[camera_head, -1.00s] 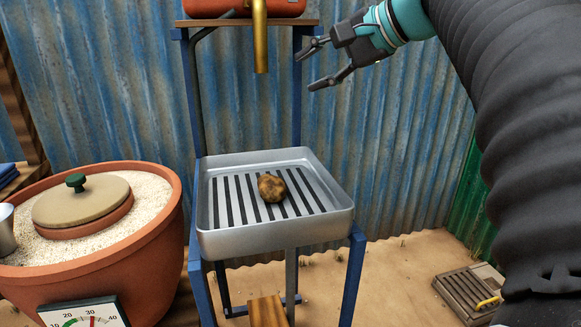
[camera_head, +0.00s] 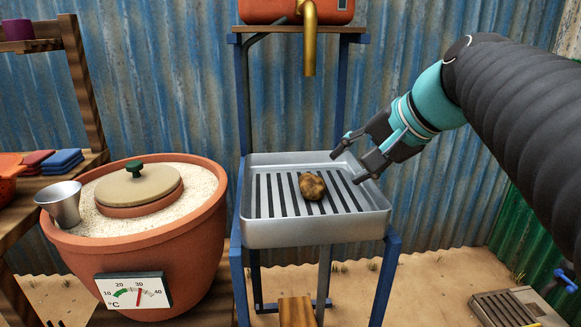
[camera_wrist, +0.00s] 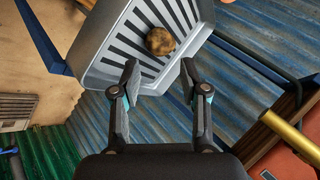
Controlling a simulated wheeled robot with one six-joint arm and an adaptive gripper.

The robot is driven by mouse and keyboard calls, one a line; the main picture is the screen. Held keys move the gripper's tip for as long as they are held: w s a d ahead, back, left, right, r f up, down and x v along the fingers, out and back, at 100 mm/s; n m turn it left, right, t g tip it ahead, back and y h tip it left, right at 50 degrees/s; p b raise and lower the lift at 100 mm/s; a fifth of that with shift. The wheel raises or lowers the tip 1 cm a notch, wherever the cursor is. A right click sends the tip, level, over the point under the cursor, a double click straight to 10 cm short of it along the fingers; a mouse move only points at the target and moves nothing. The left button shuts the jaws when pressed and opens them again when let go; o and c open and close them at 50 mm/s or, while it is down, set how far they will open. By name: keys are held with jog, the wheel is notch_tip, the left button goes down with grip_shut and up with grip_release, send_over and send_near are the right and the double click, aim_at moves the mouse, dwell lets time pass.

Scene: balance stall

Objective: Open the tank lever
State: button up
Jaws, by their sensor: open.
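The orange tank (camera_head: 275,11) stands on a shelf at the top of the head view, cut off by the frame, with a brass spout (camera_head: 310,45) hanging down. No lever can be made out clearly in the head view. In the wrist view the spout (camera_wrist: 290,137) and part of the tank (camera_wrist: 280,163) are at the lower right. My gripper (camera_head: 350,168) is open and empty, beside the right rim of the metal basin (camera_head: 315,232) and well below the tank. A brown potato (camera_head: 312,186) lies on the basin's slatted bottom; it also shows in the wrist view (camera_wrist: 160,41).
A terracotta pot (camera_head: 190,262) with sand, a lidded inner pot (camera_head: 135,190), a metal cup (camera_head: 62,204) and a thermometer (camera_head: 134,291) stands left of the basin. Blue posts (camera_head: 383,280) hold the basin. A corrugated wall (camera_head: 440,200) is behind.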

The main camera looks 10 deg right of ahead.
jog(key=shift+s+f, duration=0.35)
jog(key=shift+f, duration=0.1)
